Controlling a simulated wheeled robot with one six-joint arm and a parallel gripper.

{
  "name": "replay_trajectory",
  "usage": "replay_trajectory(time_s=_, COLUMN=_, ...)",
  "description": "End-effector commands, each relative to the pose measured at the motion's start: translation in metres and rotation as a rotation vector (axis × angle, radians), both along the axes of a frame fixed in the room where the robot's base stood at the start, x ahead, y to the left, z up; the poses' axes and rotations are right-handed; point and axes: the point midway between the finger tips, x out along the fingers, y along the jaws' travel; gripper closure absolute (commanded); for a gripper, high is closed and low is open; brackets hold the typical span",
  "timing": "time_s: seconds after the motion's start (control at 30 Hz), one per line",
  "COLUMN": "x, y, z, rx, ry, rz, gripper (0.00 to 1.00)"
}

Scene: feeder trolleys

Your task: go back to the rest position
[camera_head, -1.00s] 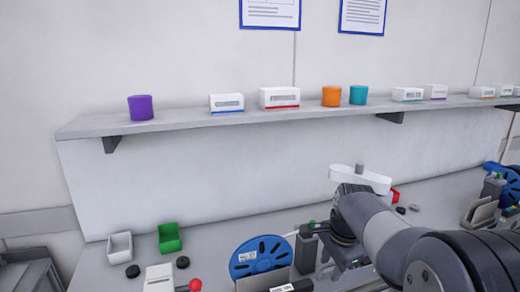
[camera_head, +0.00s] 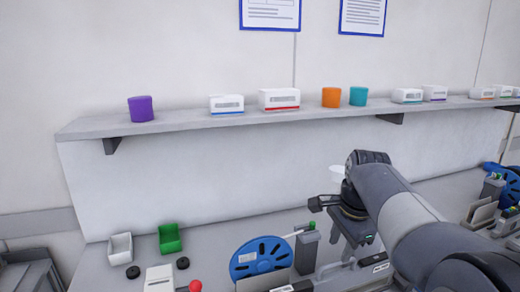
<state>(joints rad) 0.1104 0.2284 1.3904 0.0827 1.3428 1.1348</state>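My arm enters from the lower right. My gripper (camera_head: 350,214) is at its far end, above the bench and right of the blue reel (camera_head: 261,257).
On the bench stand a white bin (camera_head: 120,248), a green bin (camera_head: 170,239) and a red-knobbed lever (camera_head: 195,286).

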Motion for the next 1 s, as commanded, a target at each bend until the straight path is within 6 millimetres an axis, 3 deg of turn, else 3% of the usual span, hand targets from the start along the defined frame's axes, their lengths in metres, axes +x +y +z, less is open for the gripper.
replay_trajectory(time_s=0.13, x=-0.005, y=-0.002, z=0.032, rx=-0.001, ry=-0.006, rz=-0.001, gripper=0.63)
replay_trajectory(time_s=0.2, x=-0.003, y=-0.001, z=0.011, rx=0.001, ry=0.007, rz=0.001, gripper=0.63)
replay_trajectory(time_s=0.67, x=0.014, y=0.005, z=-0.080, rx=0.001, ry=0.008, rz=0.001, gripper=0.63)
replay_trajectory(time_s=0.83, x=0.006, y=0.031, z=-0.081, rx=0.000, ry=0.000, rz=0.005, gripper=0.63)
replay_trajectory(time_s=1.0, x=0.006, y=0.030, z=-0.067, rx=0.000, ry=0.001, rz=-0.001, gripper=0.63)
